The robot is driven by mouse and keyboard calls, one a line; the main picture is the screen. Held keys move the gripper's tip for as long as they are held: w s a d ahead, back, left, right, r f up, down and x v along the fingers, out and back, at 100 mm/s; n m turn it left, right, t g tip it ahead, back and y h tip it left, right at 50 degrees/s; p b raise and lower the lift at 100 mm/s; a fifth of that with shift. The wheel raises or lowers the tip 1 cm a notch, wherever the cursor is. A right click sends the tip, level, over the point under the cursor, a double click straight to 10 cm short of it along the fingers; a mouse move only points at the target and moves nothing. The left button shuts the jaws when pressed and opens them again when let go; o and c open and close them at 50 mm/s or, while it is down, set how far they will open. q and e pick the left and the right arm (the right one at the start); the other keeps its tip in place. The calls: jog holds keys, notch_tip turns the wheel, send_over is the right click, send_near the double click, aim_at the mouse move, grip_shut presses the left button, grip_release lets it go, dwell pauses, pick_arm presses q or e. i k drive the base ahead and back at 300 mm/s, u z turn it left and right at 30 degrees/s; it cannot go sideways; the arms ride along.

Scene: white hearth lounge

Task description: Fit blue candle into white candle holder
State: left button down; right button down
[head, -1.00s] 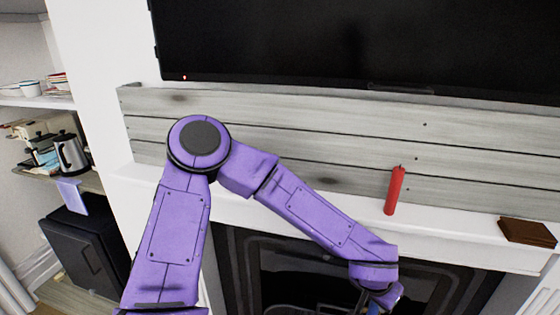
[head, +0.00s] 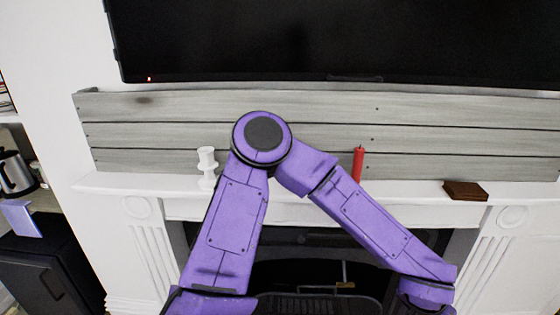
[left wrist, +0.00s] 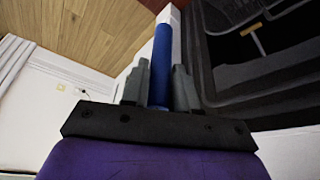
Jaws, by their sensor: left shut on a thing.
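The blue candle (left wrist: 162,52) is in my left gripper (left wrist: 161,76), which is shut on it in the left wrist view. The candle sticks out beyond the fingertips. The white candle holder (head: 207,168) stands upright on the white mantel at the left in the head view, just left of my purple left arm. Its top looks empty. In the head view my left arm bends down to the lower right, and its gripper and the candle are below the frame. My right gripper is in neither view.
A red candle (head: 358,164) stands on the mantel (head: 400,190), partly behind my arm. A brown box (head: 465,191) lies at the mantel's right. A black screen (head: 330,40) hangs above the grey planks. The dark fireplace (head: 320,275) opens below. The mantel between red candle and box is clear.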

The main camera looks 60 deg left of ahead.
aim_at(208, 163)
jog(key=k, duration=1)
jog(key=u, duration=1.5)
jog(key=i, duration=0.15)
jog(key=z, duration=0.05)
